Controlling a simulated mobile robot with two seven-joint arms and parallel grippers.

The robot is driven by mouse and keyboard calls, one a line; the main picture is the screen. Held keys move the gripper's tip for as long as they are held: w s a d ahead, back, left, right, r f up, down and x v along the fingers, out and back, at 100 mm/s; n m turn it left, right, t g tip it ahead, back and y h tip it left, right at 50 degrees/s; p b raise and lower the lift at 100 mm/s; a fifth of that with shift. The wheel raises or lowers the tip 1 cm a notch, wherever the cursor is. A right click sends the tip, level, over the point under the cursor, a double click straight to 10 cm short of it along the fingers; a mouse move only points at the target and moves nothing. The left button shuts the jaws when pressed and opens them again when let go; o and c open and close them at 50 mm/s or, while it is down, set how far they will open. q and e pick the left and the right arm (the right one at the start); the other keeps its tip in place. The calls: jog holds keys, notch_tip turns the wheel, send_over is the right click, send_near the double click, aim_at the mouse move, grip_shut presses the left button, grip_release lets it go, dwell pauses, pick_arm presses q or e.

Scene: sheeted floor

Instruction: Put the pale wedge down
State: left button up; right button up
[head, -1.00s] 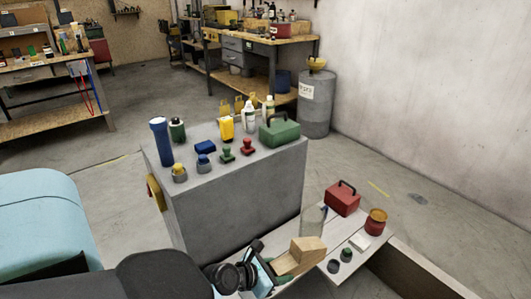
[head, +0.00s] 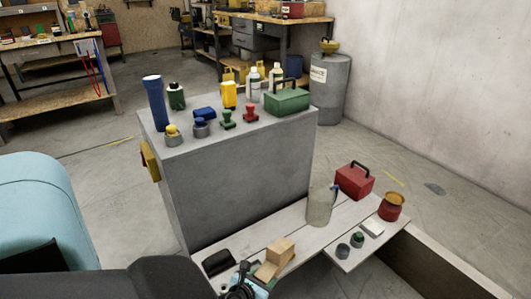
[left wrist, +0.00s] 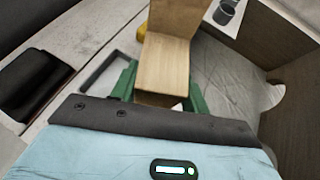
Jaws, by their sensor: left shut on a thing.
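The pale wedge (head: 281,250) is a light wooden block with a taller end and a lower front part. It is over the front edge of the low plank surface (head: 262,230), left of the dark round pieces. In the left wrist view the wedge (left wrist: 163,68) sits between green fingers. My left gripper (head: 262,276) is shut on its near, lower end; its fingers also show in the left wrist view (left wrist: 160,95). I cannot tell whether the wedge touches the planks. My right gripper is in neither view.
A black case (head: 219,262) lies left of the wedge. A clear jar (head: 320,206), red toolbox (head: 355,182), red pot (head: 391,206), white block (head: 372,228) and two dark round pieces (head: 343,251) stand to the right. A grey cabinet (head: 240,175) rises behind.

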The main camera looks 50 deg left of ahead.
pick_arm(q)
jog(key=shift+w+a, duration=0.1)
jog(key=shift+a, duration=0.1)
jog(key=w+a+b, duration=0.1)
jog(key=w+a, duration=0.1)
jog(key=a, duration=0.2)
jog(key=w+a+f+b, duration=0.1)
jog(key=w+a+b, duration=0.1)
jog(key=a, duration=0.2)
jog(key=w+a+b, duration=0.1)
jog(key=a+b, duration=0.1)
jog(key=a, duration=0.2)
jog(key=shift+w+a+f, duration=0.1)
jog(key=shift+w+f, duration=0.15)
jog(key=shift+w, duration=0.15)
jog(key=shift+w+a+b, duration=0.3)
jog(key=shift+a+b, duration=0.1)
jog(key=shift+a, duration=0.1)
jog(key=shift+r, duration=0.15)
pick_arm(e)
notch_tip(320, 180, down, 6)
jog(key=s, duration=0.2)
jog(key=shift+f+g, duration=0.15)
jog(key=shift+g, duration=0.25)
